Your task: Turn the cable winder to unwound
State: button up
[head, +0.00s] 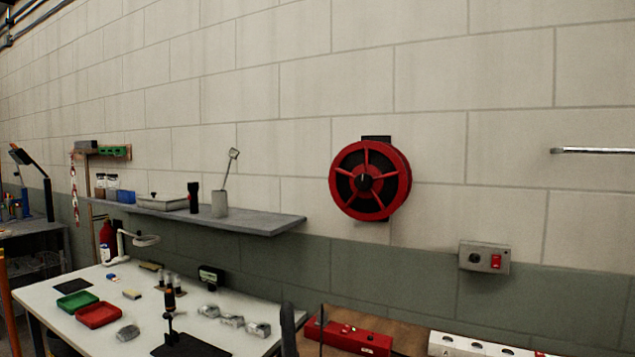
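The cable winder (371,180) is a round red reel mounted on the block wall, right of the middle of the head view. It has a thick red rim, several red spokes and dark gaps between them. Its hub is dark, with a small pale mark on it. A dark bracket shows behind its top edge. No cable is seen hanging from it, and its turn position cannot be read. My gripper is not in view, and nothing is seen touching the winder.
A grey shelf (262,220) with a torch and a cup juts from the wall left of the winder. A grey box with a red switch (485,258) is at lower right. Below are a cluttered white table (225,340) and a red strip (348,338). The wall around the winder is bare.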

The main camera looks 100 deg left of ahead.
aim_at(363, 181)
jog(key=u, duration=3.3)
